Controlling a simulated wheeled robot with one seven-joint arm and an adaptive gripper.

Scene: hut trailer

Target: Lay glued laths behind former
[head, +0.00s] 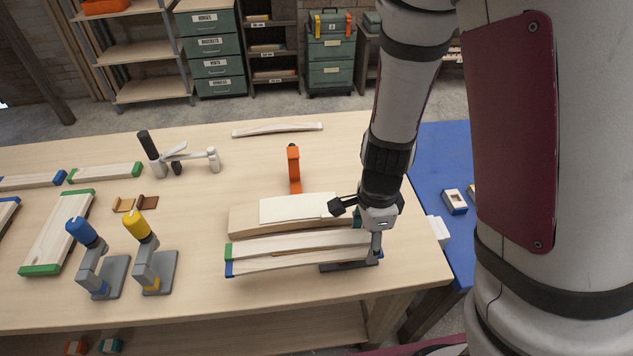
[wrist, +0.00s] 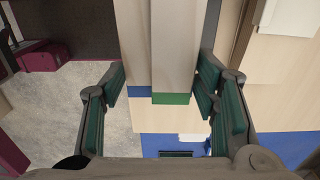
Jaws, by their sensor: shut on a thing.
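The former (head: 240,220) is a pale wooden block with a curved top edge on the bench, and a pale cream sheet or panel (head: 295,208) lies over it. Two long pale laths, one green-ended (head: 300,243) and one blue-ended (head: 290,262), lie side by side along the former's near side. My gripper (head: 358,230) is at their right end. In the wrist view the green-ended lath (wrist: 174,50) and blue-ended lath (wrist: 137,50) sit between my fingers (wrist: 160,85). Whether the laths touch the former or the bench is unclear.
Blue-handled (head: 85,240) and yellow-handled (head: 142,235) clamps stand left of the laths. An orange clamp (head: 294,168) stands behind the former, a black-handled one (head: 150,150) farther left. More laths (head: 60,230) lie left. A blue surface (head: 445,160) is at the right.

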